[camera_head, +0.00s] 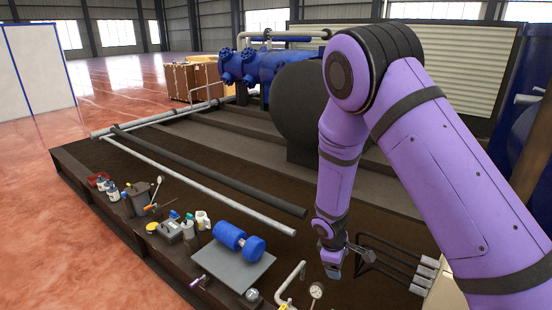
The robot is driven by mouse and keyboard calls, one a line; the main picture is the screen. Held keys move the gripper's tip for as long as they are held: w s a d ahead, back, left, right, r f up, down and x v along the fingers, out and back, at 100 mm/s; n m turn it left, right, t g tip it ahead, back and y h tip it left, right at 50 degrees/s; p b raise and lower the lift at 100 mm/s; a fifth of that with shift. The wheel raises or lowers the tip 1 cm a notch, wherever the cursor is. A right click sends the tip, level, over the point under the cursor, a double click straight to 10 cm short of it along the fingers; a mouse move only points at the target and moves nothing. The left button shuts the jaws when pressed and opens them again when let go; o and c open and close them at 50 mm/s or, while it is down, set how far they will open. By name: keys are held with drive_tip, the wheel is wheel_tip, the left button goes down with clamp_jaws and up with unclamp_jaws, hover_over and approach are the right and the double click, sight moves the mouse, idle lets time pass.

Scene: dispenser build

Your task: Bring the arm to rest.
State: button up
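My purple arm comes in from the right edge, bends at a raised elbow and reaches down to the lower middle. My gripper (333,270) hangs at its end, pointing down, over the dark platform beside some black bent pipes. It is small and dark here, and I cannot tell whether its fingers are open or shut. I see nothing clearly held in it.
A grey plate (228,268) with a blue motor-like part (240,241) lies left of my gripper. Black bent pipes (385,262) are close on its right. A gauge (316,291) and pale pipe (290,279) stand below left. Long pipes (210,172) and small parts lie farther left.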

drive_tip(key=s+d+r+m+t+y, duration=0.1)
drive_tip(key=s+d+r+m, duration=0.15)
drive_tip(key=r, duration=0.75)
drive_tip(key=s+d+r+m, duration=0.2)
drive_tip(key=s+d+r, duration=0.1)
drive_tip(key=r, duration=0.7)
drive_tip(key=s+d+r+m+t+y, duration=0.1)
drive_tip(key=s+d+r+m, duration=0.15)
drive_tip(key=r, duration=0.75)
drive_tip(key=s+d+r+m+t, duration=0.1)
drive_tip(key=s+d+r+m, duration=0.1)
drive_tip(key=s+r, duration=0.4)
drive_tip(key=s+d+r+m+t+y, duration=0.1)
drive_tip(key=s+r, duration=0.5)
drive_tip(key=s, duration=0.8)
drive_tip(key=d+m, duration=0.1)
drive_tip(key=m, duration=0.1)
drive_tip(key=shift+s+r+m, duration=0.15)
drive_tip(key=shift+s+m, duration=0.15)
